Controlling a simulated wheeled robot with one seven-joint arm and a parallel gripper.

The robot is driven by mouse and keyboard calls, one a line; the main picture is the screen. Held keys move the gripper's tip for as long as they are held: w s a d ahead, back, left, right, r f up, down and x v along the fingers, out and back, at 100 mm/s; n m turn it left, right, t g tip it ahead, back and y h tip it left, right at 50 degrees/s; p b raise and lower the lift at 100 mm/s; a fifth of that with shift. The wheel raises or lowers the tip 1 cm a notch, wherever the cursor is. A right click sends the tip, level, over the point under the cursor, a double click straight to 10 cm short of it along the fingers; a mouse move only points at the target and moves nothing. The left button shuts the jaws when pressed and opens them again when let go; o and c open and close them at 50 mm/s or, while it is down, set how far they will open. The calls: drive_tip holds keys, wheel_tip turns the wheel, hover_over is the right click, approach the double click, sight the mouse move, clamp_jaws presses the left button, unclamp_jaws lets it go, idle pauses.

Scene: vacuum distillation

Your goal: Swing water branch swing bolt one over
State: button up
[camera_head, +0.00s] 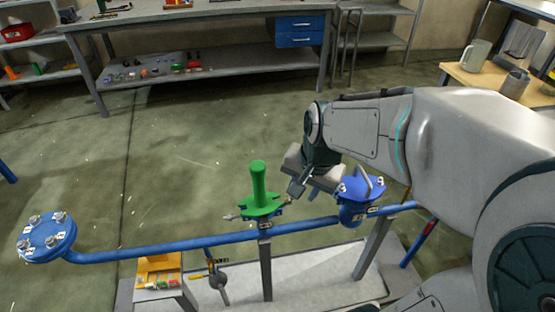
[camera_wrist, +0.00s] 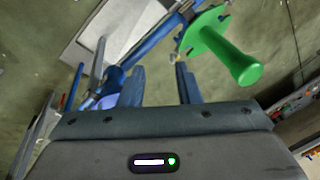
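A green branch cap with an upright post (camera_head: 259,183) sits on the blue pipe in the head view. It also shows in the wrist view (camera_wrist: 222,52), tilted, right of my fingers. A metal swing bolt (camera_head: 233,216) sticks out sideways from its left edge. A numbered tag is below the cap, too small to read surely. My gripper (camera_head: 298,190) is between the green cap and the blue flanged branch (camera_head: 361,190). In the wrist view its two fingers (camera_wrist: 160,84) are apart with nothing visible between them. Any bolt on the cap's right side is hard to make out.
The blue pipe (camera_head: 175,244) runs to a blue flange with several tagged bolts (camera_head: 46,237) at left. A small yellow-topped stand (camera_head: 158,268) is in front of it. A grey workbench (camera_head: 200,18) stands behind. The floor between is clear.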

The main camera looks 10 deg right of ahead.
sight(286, 203)
drive_tip(key=w+d+f+m, duration=0.2)
drive_tip(key=w+f+m, duration=0.2)
drive_tip(key=w+m, duration=0.35)
drive_tip(key=b+x, duration=0.2)
drive_tip(key=x, duration=0.4)
drive_tip(key=b+x, duration=0.2)
drive_tip(key=x, duration=0.5)
drive_tip(key=shift+w+f, duration=0.2)
drive_tip(key=shift+w, duration=0.1)
clamp_jaws()
